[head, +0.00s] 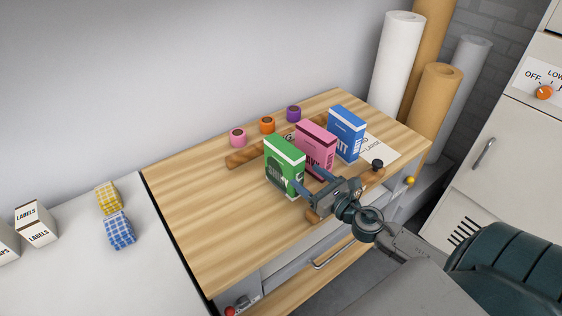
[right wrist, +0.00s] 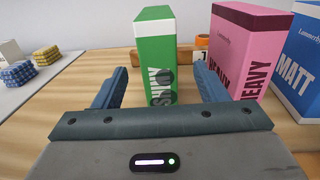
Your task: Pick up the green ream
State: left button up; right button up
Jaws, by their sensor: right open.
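The green ream (head: 285,163) stands upright on the wooden worktop, the leftmost of three reams in a row. In the right wrist view the green ream (right wrist: 156,62) stands just beyond and between my spread fingers, its narrow lettered side towards me. My right gripper (head: 312,181) is open at the near side of the green ream. In its wrist view the two blue fingers (right wrist: 160,90) are apart with nothing held between them. I cannot tell whether a finger touches the ream. My left gripper is not in view.
A pink ream (head: 316,146) and a blue ream (head: 346,133) stand close to the right of the green one. A wooden bar and several small rolls (head: 267,125) lie behind. The worktop (head: 195,200) is clear on the left. Tall rolls (head: 396,65) stand at the far right.

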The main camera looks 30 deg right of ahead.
aim_at(299, 172)
jog(key=w, duration=0.1)
jog(key=w+p, duration=0.2)
jog(key=shift+a+r, duration=0.3)
jog(key=shift+w+f, duration=0.15)
jog(key=shift+w, duration=0.1)
jog(key=shift+w+a+f, duration=0.1)
jog(key=shift+w+f, duration=0.05)
jog(key=shift+w, duration=0.05)
jog(key=shift+w+a+f+p, duration=0.1)
jog(key=shift+w+p, duration=0.45)
jog(key=shift+w, duration=0.2)
jog(key=w, duration=0.2)
jog(key=w+p, duration=0.1)
jog(key=shift+w+a+f, duration=0.1)
jog(key=shift+a+f, duration=0.15)
jog(key=shift+w+f, duration=0.1)
jog(key=shift+w, duration=0.1)
jog(key=shift+s, duration=0.1)
jog(key=shift+c, duration=0.7)
grip_shut()
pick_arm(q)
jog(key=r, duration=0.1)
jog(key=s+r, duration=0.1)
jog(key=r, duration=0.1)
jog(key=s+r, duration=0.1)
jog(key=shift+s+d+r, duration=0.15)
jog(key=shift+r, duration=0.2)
